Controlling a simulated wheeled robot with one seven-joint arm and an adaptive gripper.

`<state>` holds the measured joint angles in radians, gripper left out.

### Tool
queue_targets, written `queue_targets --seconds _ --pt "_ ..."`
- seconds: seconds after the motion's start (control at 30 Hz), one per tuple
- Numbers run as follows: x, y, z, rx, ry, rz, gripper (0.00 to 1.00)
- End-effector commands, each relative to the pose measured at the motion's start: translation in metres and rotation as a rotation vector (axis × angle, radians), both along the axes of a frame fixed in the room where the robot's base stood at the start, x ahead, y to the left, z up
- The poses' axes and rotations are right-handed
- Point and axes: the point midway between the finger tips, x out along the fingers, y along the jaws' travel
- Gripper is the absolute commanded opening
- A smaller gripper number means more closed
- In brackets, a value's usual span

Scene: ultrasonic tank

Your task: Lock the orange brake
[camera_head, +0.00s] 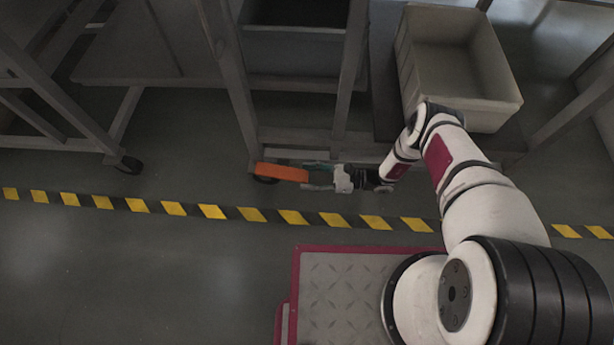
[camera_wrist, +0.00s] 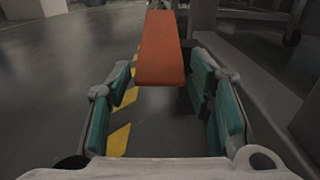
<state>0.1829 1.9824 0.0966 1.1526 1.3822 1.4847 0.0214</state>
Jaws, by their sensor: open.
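The orange brake (camera_head: 281,172) is a flat orange pedal low at the foot of a grey cart's post, just above the floor. In the wrist view the orange brake (camera_wrist: 160,50) points toward me, its near end close to the fingertips. My gripper (camera_head: 318,178) reaches in from the right, low beside the cart frame. In the wrist view my gripper (camera_wrist: 160,90) is open, with green-padded fingers on either side of the pedal's near end. I cannot tell whether either finger touches it. The wheel under the brake is mostly hidden.
The grey cart frame (camera_head: 235,80) stands behind the brake, its lower bar close to my arm. A pale bin (camera_head: 460,118) sits above my forearm. Another cart with a caster (camera_head: 130,165) is at left. Open floor with a yellow-black stripe (camera_head: 170,208) lies in front.

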Motion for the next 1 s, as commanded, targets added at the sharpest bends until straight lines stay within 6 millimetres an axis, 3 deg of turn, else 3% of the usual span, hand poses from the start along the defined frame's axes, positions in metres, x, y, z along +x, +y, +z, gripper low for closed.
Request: queue_targets --seconds 0.4,0.63,1.0 --pt "0.0006 0.0087 0.0001 -0.001 0.000 -0.001 0.47" --pt "0.0005 0.0086 0.0002 -0.001 0.000 0.000 0.00" --pt "0.0012 0.0083 0.0089 -0.056 0.002 0.001 0.00"
